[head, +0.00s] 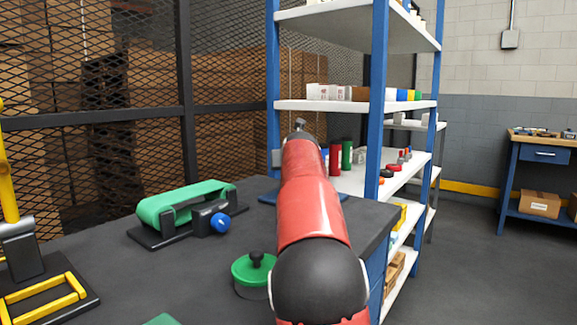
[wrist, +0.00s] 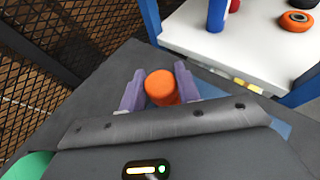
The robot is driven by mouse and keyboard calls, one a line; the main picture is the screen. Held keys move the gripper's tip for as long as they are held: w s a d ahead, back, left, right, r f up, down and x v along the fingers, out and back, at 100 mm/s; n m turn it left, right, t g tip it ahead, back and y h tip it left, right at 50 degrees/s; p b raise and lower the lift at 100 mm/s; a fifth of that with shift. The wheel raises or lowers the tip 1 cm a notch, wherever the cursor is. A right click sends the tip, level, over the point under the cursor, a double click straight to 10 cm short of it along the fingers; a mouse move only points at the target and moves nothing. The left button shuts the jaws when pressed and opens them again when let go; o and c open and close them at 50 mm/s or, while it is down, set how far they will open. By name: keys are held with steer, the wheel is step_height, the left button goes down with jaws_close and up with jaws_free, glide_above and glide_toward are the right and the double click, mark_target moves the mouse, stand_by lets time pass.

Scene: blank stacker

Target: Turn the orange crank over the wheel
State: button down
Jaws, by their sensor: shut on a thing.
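In the wrist view, the orange crank's round knob (wrist: 161,87) sits between the two purple fingers of my gripper (wrist: 160,88). My gripper is shut on it. The wheel that the crank turns is hidden beneath my gripper. A blue plate (wrist: 284,130) shows beside my gripper on the dark tabletop. In the head view, my red arm covers the crank and my fingers. Only edges of the blue plate (head: 267,198) show on either side of the arm, near the table's far right corner.
On the dark table (head: 190,260) stand a green belt device (head: 187,205) with a blue knob, a green round lid (head: 254,270) and a yellow frame (head: 45,298). A blue-and-white shelf unit (head: 378,105) stands just beyond the table. A mesh fence (head: 90,150) rises behind.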

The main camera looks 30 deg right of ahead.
steer(key=c, duration=1)
jaws_free()
steer(key=shift+b+v, duration=0.55)
steer(key=shift+v, duration=3.35)
